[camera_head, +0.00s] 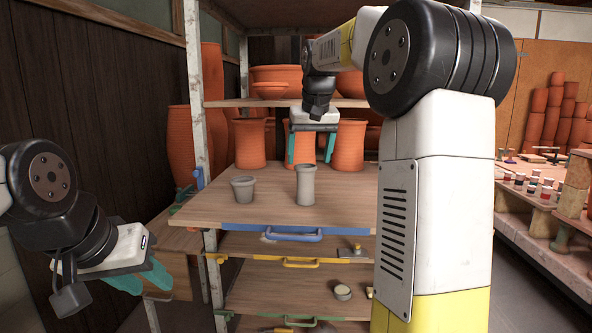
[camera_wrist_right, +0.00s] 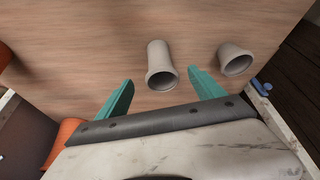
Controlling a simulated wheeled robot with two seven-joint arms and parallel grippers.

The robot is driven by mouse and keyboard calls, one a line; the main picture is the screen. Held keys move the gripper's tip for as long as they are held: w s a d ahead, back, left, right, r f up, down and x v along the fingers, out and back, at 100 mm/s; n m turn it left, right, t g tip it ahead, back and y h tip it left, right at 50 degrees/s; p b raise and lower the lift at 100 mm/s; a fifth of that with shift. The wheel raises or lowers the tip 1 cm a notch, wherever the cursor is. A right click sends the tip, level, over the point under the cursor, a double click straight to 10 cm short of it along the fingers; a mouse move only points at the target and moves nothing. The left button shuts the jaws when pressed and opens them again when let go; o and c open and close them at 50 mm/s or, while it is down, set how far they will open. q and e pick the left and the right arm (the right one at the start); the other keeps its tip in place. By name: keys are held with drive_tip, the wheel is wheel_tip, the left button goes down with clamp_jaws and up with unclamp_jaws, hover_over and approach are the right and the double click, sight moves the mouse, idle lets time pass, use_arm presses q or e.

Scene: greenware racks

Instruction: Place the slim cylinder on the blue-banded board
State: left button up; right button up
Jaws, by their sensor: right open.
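The slim cylinder (camera_head: 306,187) is a tall grey clay pot standing upright on the wooden board with a blue front edge and blue handle (camera_head: 353,219). It also shows in the right wrist view (camera_wrist_right: 158,58). My right gripper (camera_head: 311,160) is open and empty, with its green fingers pointing down just above the cylinder's rim. In the right wrist view the cylinder appears between the two fingertips (camera_wrist_right: 160,77), touching neither. My left gripper (camera_head: 153,290) is at the lower left, away from the shelf; its two green fingers look apart with nothing between them.
A shorter grey cup (camera_head: 243,189) stands left of the cylinder. Large terracotta pots (camera_head: 249,143) stand behind it. Below are boards with a yellow handle (camera_head: 302,264) and a green handle (camera_head: 300,321). A rack post (camera_head: 194,80) rises at the left. The blue-edged board's front is mostly clear.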

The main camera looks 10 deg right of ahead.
drive_tip(key=s+a+f, duration=0.1)
drive_tip(key=s+f, duration=0.3)
drive_tip(key=s, duration=0.5)
drive_tip(key=s+a+f+t+y, duration=0.1)
drive_tip(key=s+f, duration=0.3)
drive_tip(key=s, duration=0.6)
drive_tip(key=s+a+f+y, duration=0.1)
drive_tip(key=s+f, duration=0.3)
drive_tip(key=s, duration=0.6)
drive_tip(key=shift+a+f+n+t, duration=0.15)
drive_tip(key=shift+a+n+t, duration=0.2)
drive_tip(key=shift+a, duration=0.55)
